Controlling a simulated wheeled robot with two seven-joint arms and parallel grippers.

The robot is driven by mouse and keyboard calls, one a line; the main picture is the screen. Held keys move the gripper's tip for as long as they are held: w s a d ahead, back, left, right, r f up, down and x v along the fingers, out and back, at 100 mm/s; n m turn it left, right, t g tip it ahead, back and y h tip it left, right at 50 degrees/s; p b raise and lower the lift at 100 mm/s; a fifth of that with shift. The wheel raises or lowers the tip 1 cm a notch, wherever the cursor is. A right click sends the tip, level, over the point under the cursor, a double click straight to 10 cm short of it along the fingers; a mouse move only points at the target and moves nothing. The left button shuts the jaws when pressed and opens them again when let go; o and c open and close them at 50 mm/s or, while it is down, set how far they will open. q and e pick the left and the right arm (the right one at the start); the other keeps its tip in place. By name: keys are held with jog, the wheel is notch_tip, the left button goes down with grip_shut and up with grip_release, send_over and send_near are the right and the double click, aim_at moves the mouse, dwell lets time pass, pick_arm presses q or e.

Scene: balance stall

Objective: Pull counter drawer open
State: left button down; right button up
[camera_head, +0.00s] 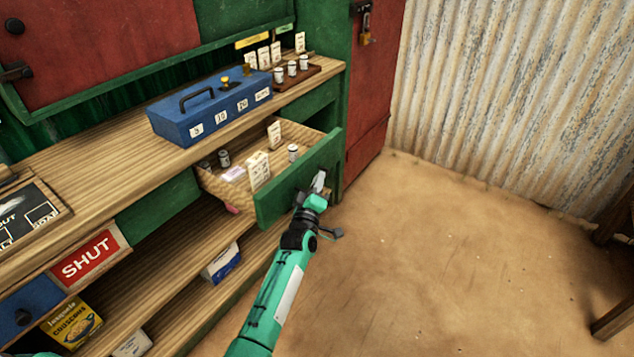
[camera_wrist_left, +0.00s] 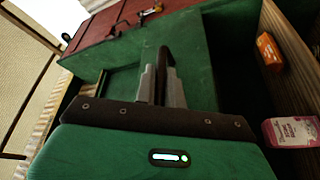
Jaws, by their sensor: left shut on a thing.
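The counter drawer (camera_head: 275,202) has a green front and stands pulled out from under the wooden counter. Its inside shows small jars, white cards and a pale packet. My left gripper (camera_head: 318,184) is at the outer face of the drawer front. In the left wrist view my left gripper (camera_wrist_left: 161,88) is shut on the dark drawer handle (camera_wrist_left: 163,56), with the green front behind it. In the head view the handle is hidden by the gripper. My right gripper is not in view.
A blue cash box (camera_head: 210,107) and a rack of small jars (camera_head: 292,72) stand on the counter (camera_head: 120,160). Lower shelves hold a yellow couscous box (camera_head: 72,322) and a blue-and-white box (camera_head: 222,263).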

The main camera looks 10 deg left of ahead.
pick_arm(q)
jog(key=shift+f, duration=0.1)
jog(key=c, duration=1.5)
grip_release()
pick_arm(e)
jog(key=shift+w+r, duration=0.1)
pick_arm(q)
jog(key=shift+s, duration=0.1)
jog(key=shift+v, duration=6.8)
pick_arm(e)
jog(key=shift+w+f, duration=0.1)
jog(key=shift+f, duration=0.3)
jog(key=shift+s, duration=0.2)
